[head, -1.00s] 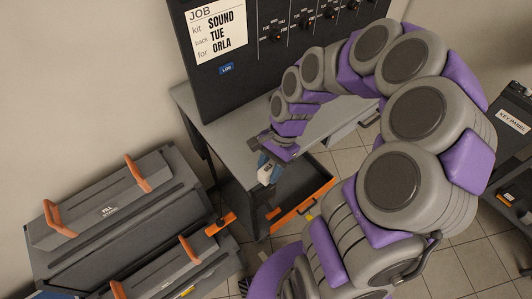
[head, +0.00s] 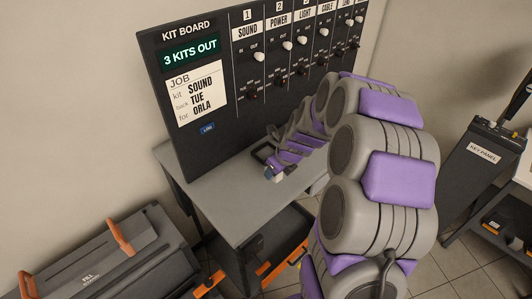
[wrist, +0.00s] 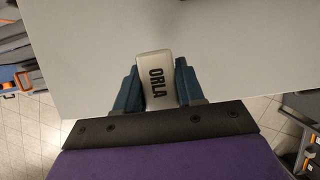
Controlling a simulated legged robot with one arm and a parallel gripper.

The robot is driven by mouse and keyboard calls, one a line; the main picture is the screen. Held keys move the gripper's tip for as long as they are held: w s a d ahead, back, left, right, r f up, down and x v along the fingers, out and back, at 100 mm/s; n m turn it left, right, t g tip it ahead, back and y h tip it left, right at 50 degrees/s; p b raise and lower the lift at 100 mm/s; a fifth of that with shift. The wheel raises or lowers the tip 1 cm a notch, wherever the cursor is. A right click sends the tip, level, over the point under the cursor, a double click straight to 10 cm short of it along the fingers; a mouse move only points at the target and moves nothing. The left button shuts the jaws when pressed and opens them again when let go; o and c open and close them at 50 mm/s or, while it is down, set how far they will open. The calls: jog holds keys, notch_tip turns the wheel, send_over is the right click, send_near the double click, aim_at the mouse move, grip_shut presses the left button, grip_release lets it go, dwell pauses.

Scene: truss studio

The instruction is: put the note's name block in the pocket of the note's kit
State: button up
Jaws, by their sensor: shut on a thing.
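The job note (head: 199,94) on the kit board reads kit SOUND, back TUE, for ORLA. The SOUND column (head: 247,30) is number 1 on the board, with IN and OUT marks. I cannot make out a kit or its pocket for certain.
The grey table (head: 190,180) below the kit board (head: 165,60) looks mostly bare. An orange-edged drawer or bin (head: 285,262) is under it. A dark case with orange handles (head: 110,262) is at lower left.

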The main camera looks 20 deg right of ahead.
jog(key=b, duration=0.2)
send_over(264, 153)
jog(key=s, duration=0.1)
jog(key=shift+s+d+f, duration=0.15)
jog(key=shift+d+f, duration=0.1)
jog(key=shift+f, duration=0.6)
jog(key=shift+f+b, duration=0.65)
jog(key=shift+f, duration=1.15)
jog(key=shift+r, duration=0.1)
jog(key=o, duration=0.9)
jog(key=shift+c, duration=0.2)
